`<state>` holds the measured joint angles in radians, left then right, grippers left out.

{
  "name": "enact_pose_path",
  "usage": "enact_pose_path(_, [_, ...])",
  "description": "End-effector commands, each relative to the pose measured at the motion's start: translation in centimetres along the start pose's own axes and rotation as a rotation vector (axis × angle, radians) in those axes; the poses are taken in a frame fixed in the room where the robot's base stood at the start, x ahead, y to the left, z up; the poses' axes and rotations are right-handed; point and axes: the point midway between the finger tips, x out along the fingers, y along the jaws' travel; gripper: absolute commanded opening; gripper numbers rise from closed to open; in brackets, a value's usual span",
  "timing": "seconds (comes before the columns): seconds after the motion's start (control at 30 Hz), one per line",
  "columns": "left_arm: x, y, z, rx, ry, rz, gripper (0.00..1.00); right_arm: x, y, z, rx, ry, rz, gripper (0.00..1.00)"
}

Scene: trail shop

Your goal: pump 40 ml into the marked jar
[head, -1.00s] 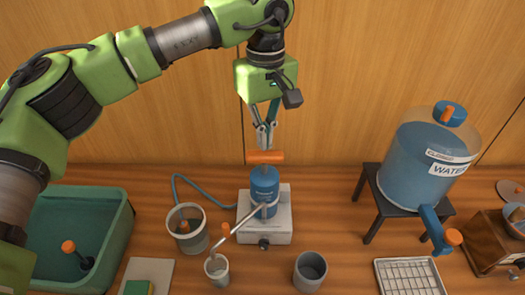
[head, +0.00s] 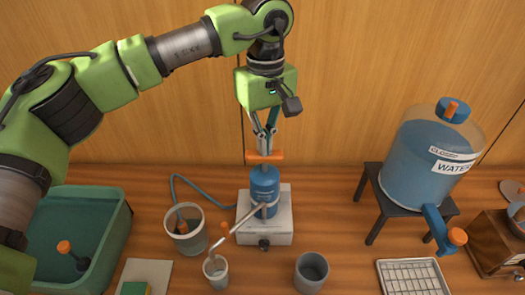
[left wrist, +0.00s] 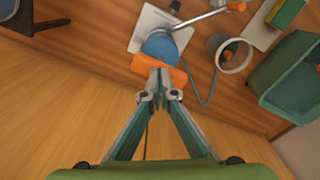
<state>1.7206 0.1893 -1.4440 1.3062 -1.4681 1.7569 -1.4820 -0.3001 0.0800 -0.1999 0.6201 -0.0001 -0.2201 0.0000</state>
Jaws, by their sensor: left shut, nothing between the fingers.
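The blue pump (head: 265,184) stands on a pale square base (head: 281,227). Its orange T-handle (head: 278,157) is on top. A metal spout (head: 248,218) runs from the pump down to the left and ends over a small pale jar (head: 221,279). No mark can be made out on that jar. My left gripper (head: 265,150) is shut and empty, pointing down with its fingertips at the middle of the handle. In the left wrist view its fingertips (left wrist: 160,88) overlap the orange handle (left wrist: 143,65); contact cannot be told for sure. My right gripper is not in view.
A grey cup (head: 311,272) stands right of the jar. A bucket (head: 188,243) with a blue hose (head: 200,185) is left of the pump. A green basin (head: 118,230) is at left. A water tank (head: 415,165) on a stool and a white rack (head: 412,277) are at right.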

Motion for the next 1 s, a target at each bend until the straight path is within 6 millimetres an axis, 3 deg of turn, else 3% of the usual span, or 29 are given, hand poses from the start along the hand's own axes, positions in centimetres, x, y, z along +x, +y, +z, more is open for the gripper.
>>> enact_pose_path(0.83, [2.8,-0.1,0.1,0.0,-0.002,-0.003,0.0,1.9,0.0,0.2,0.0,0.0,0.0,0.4])
enact_pose_path(1.0, [2.3,-0.1,0.1,0.0,-0.002,-0.003,0.0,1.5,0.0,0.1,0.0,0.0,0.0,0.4])
